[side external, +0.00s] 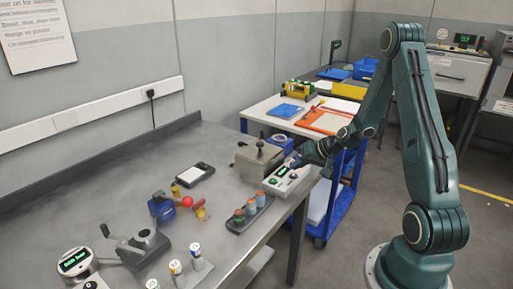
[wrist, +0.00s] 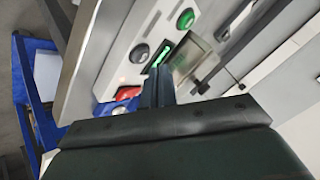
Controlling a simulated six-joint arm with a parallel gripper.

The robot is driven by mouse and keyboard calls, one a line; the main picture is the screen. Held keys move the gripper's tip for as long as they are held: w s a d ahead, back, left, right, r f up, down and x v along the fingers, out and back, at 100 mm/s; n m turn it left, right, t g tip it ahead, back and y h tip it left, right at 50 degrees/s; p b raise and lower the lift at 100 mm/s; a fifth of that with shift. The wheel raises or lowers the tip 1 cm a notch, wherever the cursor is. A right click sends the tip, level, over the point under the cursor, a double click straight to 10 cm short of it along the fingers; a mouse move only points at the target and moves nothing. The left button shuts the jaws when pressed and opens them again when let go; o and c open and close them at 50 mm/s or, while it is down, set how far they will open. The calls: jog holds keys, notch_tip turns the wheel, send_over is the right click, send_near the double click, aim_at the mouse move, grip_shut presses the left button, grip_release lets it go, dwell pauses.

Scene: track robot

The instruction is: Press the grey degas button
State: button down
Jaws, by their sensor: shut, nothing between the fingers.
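A white control box (side external: 281,180) sits near the right end of the steel bench. In the wrist view its panel (wrist: 115,65) shows a round grey button (wrist: 139,53), a green button (wrist: 186,19), a lit green display (wrist: 162,52) and a red switch (wrist: 127,93). Labels are too small to read. My gripper (side external: 297,164) is shut and empty, over the box's far right end. In the wrist view the closed fingertips (wrist: 158,75) lie just below the display, to the lower right of the grey button. I cannot tell whether they touch the panel.
A blue cart (side external: 341,195) stands beyond the bench's right edge.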

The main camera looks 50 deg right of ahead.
aim_at(296, 176)
jog(key=shift+r, duration=2.3)
jog(key=shift+a, duration=0.1)
jog(key=shift+a+r, duration=0.15)
jog(key=shift+r, duration=0.05)
jog(key=s+a+r+n+g, duration=0.1)
jog(key=s+a+r+n, duration=0.2)
jog(key=a+r, duration=0.4)
jog(key=s+a+r+n+g, duration=0.25)
jog(key=a+r, duration=0.35)
jog(key=a, duration=0.3)
jog(key=s+a+r+n, duration=0.1)
jog(key=s+a+r, duration=0.2)
jog(key=s, duration=0.5)
jog(key=s+a+r+n+h, duration=0.1)
jog(key=s+a+r, duration=0.1)
jog(key=s+a, duration=0.3)
jog(key=s, duration=0.3)
jog(key=shift+r, duration=0.4)
